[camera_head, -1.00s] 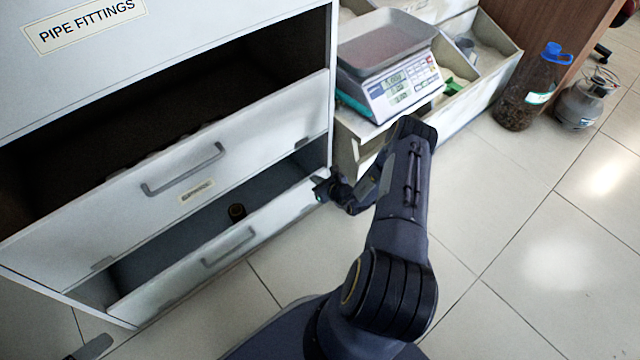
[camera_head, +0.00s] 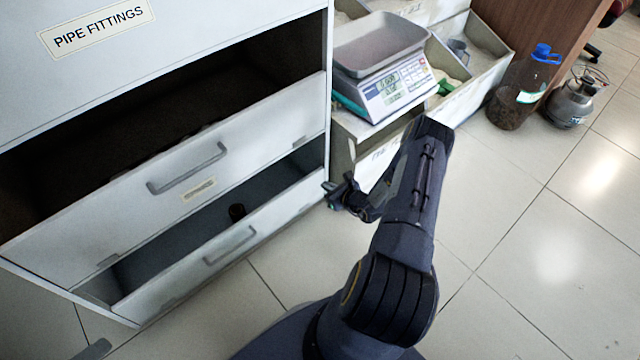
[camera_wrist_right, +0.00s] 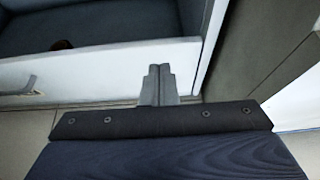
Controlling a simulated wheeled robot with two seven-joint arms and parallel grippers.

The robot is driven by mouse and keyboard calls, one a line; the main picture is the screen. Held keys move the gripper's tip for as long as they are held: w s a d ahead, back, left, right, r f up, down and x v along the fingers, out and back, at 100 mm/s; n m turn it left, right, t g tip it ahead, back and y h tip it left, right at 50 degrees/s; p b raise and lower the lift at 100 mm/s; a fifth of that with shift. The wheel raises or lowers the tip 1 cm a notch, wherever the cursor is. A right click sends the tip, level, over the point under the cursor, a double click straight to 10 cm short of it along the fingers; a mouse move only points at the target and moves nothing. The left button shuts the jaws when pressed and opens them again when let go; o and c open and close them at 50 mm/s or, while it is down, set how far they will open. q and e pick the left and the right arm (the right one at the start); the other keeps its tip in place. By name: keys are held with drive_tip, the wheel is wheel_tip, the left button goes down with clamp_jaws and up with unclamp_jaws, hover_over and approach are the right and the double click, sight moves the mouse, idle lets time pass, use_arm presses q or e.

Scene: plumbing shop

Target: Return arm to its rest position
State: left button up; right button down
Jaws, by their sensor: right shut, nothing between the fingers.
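My right arm (camera_head: 405,235) reaches forward over the floor in the head view, bent at its elbow. My right gripper (camera_head: 330,187) is beside the right end of the lower open drawer. In the right wrist view the two fingers of the right gripper (camera_wrist_right: 158,72) are together and empty, in front of the white drawer front (camera_wrist_right: 110,68). My left gripper is not in view; only a small dark piece of what may be my left arm shows at the bottom left edge of the head view.
A white cabinet has an open upper drawer (camera_head: 110,200) and an open lower drawer (camera_head: 275,225) with a small brown fitting (camera_head: 237,211) inside. A scale (camera_head: 385,75) stands on bins to the right. A bottle (camera_head: 522,90) and a metal canister (camera_head: 570,103) stand on the floor.

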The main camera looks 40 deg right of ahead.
drive_tip(key=s+r+p, duration=0.1)
drive_tip(key=s+r, duration=0.3)
drive_tip(key=shift+s+r, duration=0.1)
drive_tip(key=w+a+r+n+y, duration=0.2)
drive_tip(key=a+r+n+y, duration=0.15)
drive_tip(key=r, duration=0.45)
drive_tip(key=w+a+r+n+g+y, duration=0.1)
drive_tip(key=w+a+r+n+y, duration=0.1)
drive_tip(key=a+r+n, duration=0.5)
drive_tip(key=w+a+r+n+y, duration=0.2)
drive_tip(key=r+n+y, duration=0.1)
drive_tip(key=r, duration=0.7)
drive_tip(key=s+a+r+n+g+y, duration=0.2)
drive_tip(key=s+a+r+n+g, duration=0.3)
drive_tip(key=s+a+r+n, duration=0.45)
drive_tip(key=s+a+r+n+h, duration=0.1)
drive_tip(key=s+r+n+h, duration=0.1)
drive_tip(key=s+n, duration=0.25)
drive_tip(key=s+a+r+n+g+h, duration=0.1)
drive_tip(key=s+r+n+h, duration=0.15)
drive_tip(key=s, duration=0.35)
drive_tip(key=s+a+r+n+h, duration=0.1)
drive_tip(key=s+n+h, duration=0.1)
drive_tip(key=s+n, duration=0.25)
wheel_tip(320, 180, up, 31)
drive_tip(key=s+p, duration=0.1)
drive_tip(key=p, duration=3)
drive_tip(key=shift+s+f, duration=0.15)
drive_tip(key=shift+f, duration=0.05)
